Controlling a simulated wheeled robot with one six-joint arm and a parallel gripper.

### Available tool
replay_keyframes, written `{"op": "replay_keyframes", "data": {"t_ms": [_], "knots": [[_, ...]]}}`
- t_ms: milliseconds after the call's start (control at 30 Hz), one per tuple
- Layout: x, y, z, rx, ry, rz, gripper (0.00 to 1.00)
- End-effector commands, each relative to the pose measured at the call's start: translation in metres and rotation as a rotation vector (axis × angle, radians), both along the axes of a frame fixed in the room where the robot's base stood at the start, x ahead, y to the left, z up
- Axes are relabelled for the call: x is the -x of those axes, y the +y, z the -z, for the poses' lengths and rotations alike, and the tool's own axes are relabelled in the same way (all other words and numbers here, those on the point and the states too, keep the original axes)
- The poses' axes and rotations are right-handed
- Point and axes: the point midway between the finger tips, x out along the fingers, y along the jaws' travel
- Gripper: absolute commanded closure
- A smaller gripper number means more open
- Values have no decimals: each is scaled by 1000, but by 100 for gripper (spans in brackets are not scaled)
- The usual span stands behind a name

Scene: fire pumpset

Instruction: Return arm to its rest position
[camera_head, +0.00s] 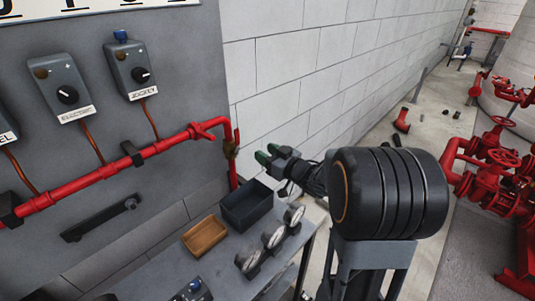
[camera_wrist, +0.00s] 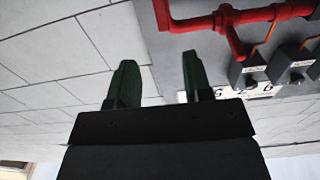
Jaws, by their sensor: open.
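My gripper (camera_head: 268,155) is in the middle of the head view, above the back of the bench and in front of the white block wall. Its two dark green fingers also show in the wrist view (camera_wrist: 156,85), spread apart with nothing between them. My black arm joint fills the area to its right in the head view. In the wrist view the picture is upside down, with the red pipe (camera_wrist: 240,17) and control boxes to the right of the fingers. The gripper appears clear of the pipe and wall.
A dark bin (camera_head: 247,204) and an orange-brown tray (camera_head: 204,236) sit on the bench (camera_head: 225,272), beside several gauges (camera_head: 273,235). A red pipe (camera_head: 100,174) crosses the grey panel (camera_head: 150,75) with labelled switch boxes (camera_head: 130,68). Red valves (camera_head: 495,165) stand at the right. Loose fittings lie on the floor.

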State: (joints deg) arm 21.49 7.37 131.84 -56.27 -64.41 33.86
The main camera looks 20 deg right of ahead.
Motion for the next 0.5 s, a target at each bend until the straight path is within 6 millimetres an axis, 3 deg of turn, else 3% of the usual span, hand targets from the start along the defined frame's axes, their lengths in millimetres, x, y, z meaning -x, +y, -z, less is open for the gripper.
{"op": "replay_keyframes", "data": {"t_ms": [333, 500], "knots": [[-1, 0, -2, 12, 6, 17, 54], [-3, -7, -8, 87, 63, 149, 54]]}}
